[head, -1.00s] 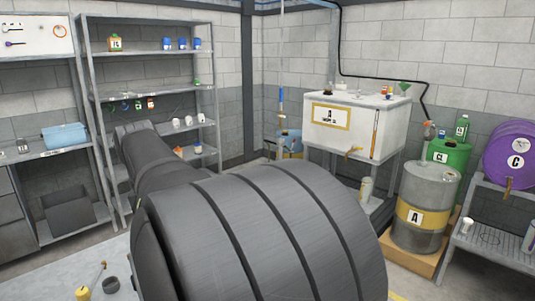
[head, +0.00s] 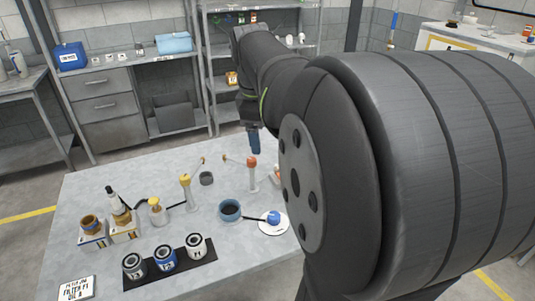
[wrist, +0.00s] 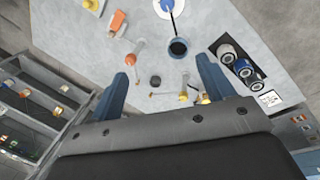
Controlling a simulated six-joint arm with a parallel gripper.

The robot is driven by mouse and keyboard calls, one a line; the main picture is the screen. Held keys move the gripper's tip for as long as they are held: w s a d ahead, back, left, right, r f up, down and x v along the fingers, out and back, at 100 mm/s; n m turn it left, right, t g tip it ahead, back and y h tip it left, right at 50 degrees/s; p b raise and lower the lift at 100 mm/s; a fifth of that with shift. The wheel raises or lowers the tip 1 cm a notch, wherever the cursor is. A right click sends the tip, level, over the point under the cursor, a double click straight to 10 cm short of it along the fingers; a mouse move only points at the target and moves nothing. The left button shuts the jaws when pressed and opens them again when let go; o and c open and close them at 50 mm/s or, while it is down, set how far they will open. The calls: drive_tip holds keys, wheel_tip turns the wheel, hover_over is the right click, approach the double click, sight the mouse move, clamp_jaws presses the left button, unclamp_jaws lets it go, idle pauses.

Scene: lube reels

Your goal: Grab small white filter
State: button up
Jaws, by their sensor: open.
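A small white filter (head: 196,246) with a dark top and a dark mark stands upright on a black mat (head: 138,284) on the grey table (head: 240,270). A blue filter (head: 164,259) and a dark-and-white filter (head: 134,266) stand beside it in a row. In the wrist view the white filter (wrist: 227,52) is at the upper right, beyond the right finger. My gripper (wrist: 163,78) is open and empty, with both blue fingers apart. In the head view my gripper (head: 254,140) hangs at the far side of the table, well away from the filters.
An orange-topped oiler (head: 252,174), a yellow oiler (head: 187,190), a blue cup (head: 230,210) and a white plate (head: 274,224) stand mid-table. Funnel-like tools on boxes (head: 123,229) are at left. A shelf rack (head: 222,62) stands behind.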

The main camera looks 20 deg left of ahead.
drive_tip(key=n+g, duration=0.2)
drive_tip(key=n, duration=0.2)
hover_over(195, 239)
drive_tip(key=f, duration=2.5)
drive_tip(key=shift+s+d+f, duration=0.2)
drive_tip(key=shift+s+d, duration=0.1)
drive_tip(key=shift+d, duration=0.1)
drive_tip(key=shift+w+a+f, duration=0.15)
drive_tip(key=shift+f, duration=1.35)
drive_tip(key=shift+w+a+f, duration=0.1)
drive_tip(key=shift+a+f, duration=0.05)
drive_tip(key=shift+f, duration=1.35)
drive_tip(key=c, duration=1.2)
drive_tip(key=shift+o, duration=0.2)
